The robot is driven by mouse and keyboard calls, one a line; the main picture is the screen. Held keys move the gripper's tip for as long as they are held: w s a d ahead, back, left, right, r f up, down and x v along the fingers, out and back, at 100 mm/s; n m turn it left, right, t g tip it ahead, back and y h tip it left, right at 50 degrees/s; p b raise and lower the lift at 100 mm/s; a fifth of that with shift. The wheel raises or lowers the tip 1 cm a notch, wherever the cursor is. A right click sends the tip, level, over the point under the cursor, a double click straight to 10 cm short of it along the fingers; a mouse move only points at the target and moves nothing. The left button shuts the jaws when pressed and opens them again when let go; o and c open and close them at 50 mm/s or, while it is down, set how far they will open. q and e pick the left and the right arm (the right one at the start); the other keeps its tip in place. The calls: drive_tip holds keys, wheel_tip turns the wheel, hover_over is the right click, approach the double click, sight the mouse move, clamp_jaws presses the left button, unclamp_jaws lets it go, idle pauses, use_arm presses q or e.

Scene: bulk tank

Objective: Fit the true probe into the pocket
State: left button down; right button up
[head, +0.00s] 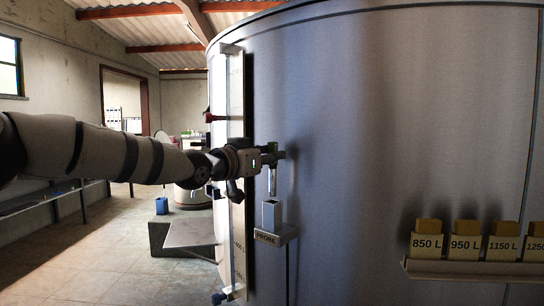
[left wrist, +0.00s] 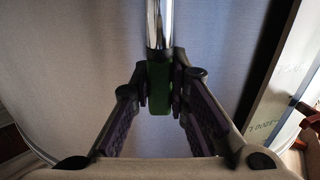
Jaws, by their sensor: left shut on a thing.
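The probe has a green handle and a bright metal rod. In the head view its rod (head: 272,182) hangs straight down, and in the left wrist view its green handle (left wrist: 159,88) sits between the fingers. My left gripper (head: 277,156) is shut on the handle; its fingers also show in the left wrist view (left wrist: 160,92). The pocket (head: 271,217) is a grey square sleeve on a bracket marked PROBE, on the tank wall. The rod's lower end appears just above the pocket's mouth; I cannot tell whether they line up in depth. My right gripper is not in view.
The large steel tank (head: 400,120) fills the right side. A vertical gauge strip (head: 238,225) stands just left of the pocket. A shelf (head: 470,269) at the right holds several yellow blocks labelled in litres. Open floor (head: 105,250) lies at the left.

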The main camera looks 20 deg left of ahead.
sight(270, 190)
use_arm(q)
drive_tip(key=shift+f, duration=1.4)
drive_tip(key=shift+f, duration=0.35)
drive_tip(key=shift+f, duration=2.3)
drive_tip(key=c, duration=1.5)
unclamp_jaws()
drive_tip(key=shift+o, duration=0.2)
drive_tip(key=v, duration=1.2)
